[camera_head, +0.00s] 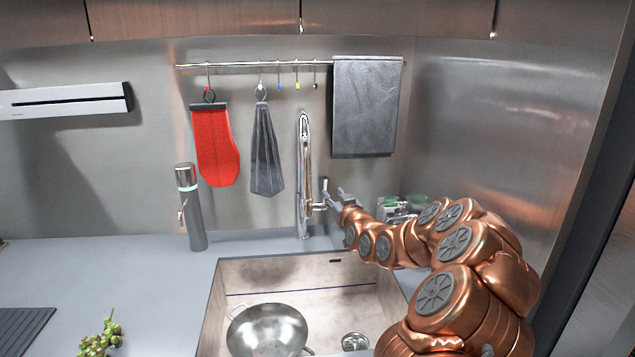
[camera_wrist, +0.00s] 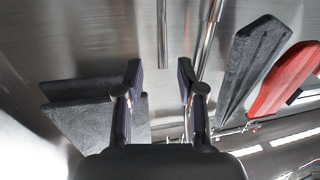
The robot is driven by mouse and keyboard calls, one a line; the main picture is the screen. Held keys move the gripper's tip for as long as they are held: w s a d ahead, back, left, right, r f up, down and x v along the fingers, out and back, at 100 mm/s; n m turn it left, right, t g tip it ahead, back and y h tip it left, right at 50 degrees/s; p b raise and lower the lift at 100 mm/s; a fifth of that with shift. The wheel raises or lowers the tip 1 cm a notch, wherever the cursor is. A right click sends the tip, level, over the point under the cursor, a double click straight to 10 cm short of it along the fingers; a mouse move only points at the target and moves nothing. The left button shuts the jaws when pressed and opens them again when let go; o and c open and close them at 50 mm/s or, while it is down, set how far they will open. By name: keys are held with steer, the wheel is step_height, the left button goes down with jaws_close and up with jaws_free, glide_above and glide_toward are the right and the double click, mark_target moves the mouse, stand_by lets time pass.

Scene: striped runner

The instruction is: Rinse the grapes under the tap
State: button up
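The green grapes (camera_head: 101,338) lie on the counter at the lower left of the head view, partly cut off by the frame's edge. The chrome tap (camera_head: 304,180) stands behind the sink (camera_head: 213,305), its lever (camera_head: 325,190) on the right side. A metal colander (camera_head: 267,332) sits inside the sink. My gripper (camera_head: 338,195) is just right of the lever. In the wrist view my gripper (camera_wrist: 160,85) has its fingers apart, with nothing held. A thin metal rod (camera_wrist: 163,35), seemingly the lever, shows beyond the gap; contact cannot be told. No water stream is visible.
A red mitt (camera_head: 217,145), a folded grey cloth (camera_head: 266,150) and a grey towel (camera_head: 363,105) hang from the rail. A dark bottle (camera_head: 190,212) stands left of the tap. Small containers (camera_head: 405,207) are behind my arm. The counter's left middle is clear.

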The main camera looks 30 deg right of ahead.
mark_target(326, 187)
steer(key=p+x, duration=0.2)
steer(key=x, duration=0.3)
steer(key=shift+w+a+r, duration=0.1)
steer(key=shift+w+a, duration=0.05)
steer(key=shift+a, duration=0.05)
steer(key=shift+p+x, duration=0.5)
steer(key=shift+x, duration=0.7)
steer(key=shift+d, duration=0.1)
steer(key=shift+c, duration=0.2)
jaws_close()
